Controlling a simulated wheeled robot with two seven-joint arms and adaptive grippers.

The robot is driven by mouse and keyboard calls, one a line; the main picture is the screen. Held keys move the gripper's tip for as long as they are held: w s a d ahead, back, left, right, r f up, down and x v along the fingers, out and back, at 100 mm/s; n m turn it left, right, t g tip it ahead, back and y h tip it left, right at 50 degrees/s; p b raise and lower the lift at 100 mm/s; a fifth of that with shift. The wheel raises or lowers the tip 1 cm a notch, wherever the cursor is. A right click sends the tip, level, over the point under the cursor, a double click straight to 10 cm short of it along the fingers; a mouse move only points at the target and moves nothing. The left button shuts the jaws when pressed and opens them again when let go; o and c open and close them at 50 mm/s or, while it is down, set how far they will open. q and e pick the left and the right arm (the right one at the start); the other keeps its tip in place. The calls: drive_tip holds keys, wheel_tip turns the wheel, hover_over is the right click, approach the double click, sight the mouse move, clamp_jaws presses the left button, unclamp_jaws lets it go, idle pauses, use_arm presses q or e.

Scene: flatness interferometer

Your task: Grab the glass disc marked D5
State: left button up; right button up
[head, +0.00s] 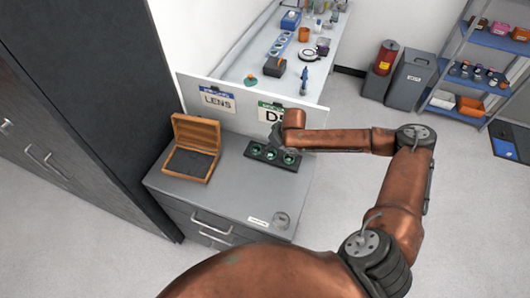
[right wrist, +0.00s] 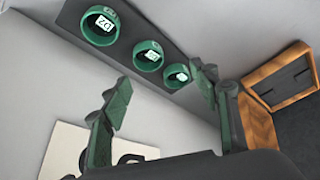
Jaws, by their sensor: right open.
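A dark rack (head: 264,159) on the grey cabinet holds three green-rimmed round glass discs; it also shows in the right wrist view (right wrist: 128,38). The disc at one end (right wrist: 100,25) has a white label that looks like D2 or D7. The middle disc (right wrist: 148,57) and the other end disc (right wrist: 176,76) have labels too small to read, so I cannot tell which is D5. My right gripper (right wrist: 158,98) is open and empty, its fingers apart from the discs. In the head view it is a dark shape (head: 278,134) over the rack's back side. My left gripper is out of view.
An open wooden case (head: 193,132) stands left of the rack. Signs reading LENS (head: 216,100) and partly hidden D (head: 270,112) are on the upright panel behind. The cabinet top between is clear.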

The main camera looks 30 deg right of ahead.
sight(272, 153)
drive_tip(key=f, duration=0.1)
drive_tip(key=w+d+f, duration=0.1)
drive_tip(key=shift+f, duration=0.3)
drive_tip(key=shift+d+p+x, duration=0.2)
drive_tip(key=shift+x, duration=0.95)
drive_tip(key=shift+d+p+x, duration=0.15)
drive_tip(key=shift+x, duration=1)
drive_tip(key=shift+s, duration=0.15)
drive_tip(key=shift+c, duration=0.5)
drive_tip(key=c, duration=1.1)
